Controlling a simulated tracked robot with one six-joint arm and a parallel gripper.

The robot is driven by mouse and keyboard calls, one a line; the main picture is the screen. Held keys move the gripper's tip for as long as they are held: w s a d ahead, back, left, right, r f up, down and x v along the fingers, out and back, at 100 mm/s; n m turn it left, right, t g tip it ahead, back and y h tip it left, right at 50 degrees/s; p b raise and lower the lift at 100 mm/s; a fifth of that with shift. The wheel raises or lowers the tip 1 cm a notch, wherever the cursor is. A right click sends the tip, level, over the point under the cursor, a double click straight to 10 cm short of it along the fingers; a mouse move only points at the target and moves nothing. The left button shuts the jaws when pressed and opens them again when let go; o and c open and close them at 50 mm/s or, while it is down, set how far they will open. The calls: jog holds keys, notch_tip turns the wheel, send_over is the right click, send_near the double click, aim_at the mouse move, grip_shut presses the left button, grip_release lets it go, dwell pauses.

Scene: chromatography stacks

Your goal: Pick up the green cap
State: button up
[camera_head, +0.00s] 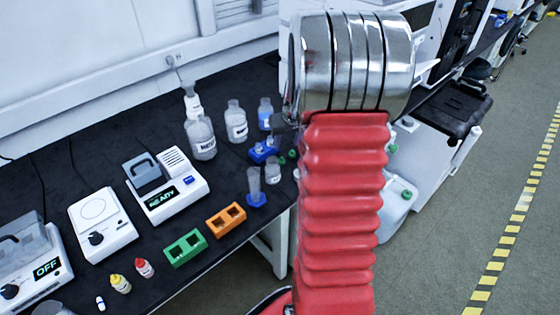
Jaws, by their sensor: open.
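A small green cap (293,153) lies at the right edge of the black bench top, beside my arm. A second small green piece (283,160) is just left of it; both are partly crowded by nearby things. A green cap (407,195) also sits on a white jug (397,212) below the bench, right of my arm. I cannot tell which one is meant. My red, ribbed arm with its silver joint fills the middle of the view.
On the black bench (75,170) stand a clear bottle (201,138), a white bottle (236,125), a blue holder (263,152), a green rack (186,248), an orange rack (226,220) and several white devices.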

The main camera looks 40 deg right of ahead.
send_over(282, 159)
jog(key=s+a, duration=0.1)
jog(key=s, duration=0.1)
jog(key=shift+s+f, duration=0.1)
jog(key=shift+f, duration=3.75)
jog(key=shift+x, duration=2.75)
jog(key=shift+c, duration=0.3)
grip_shut()
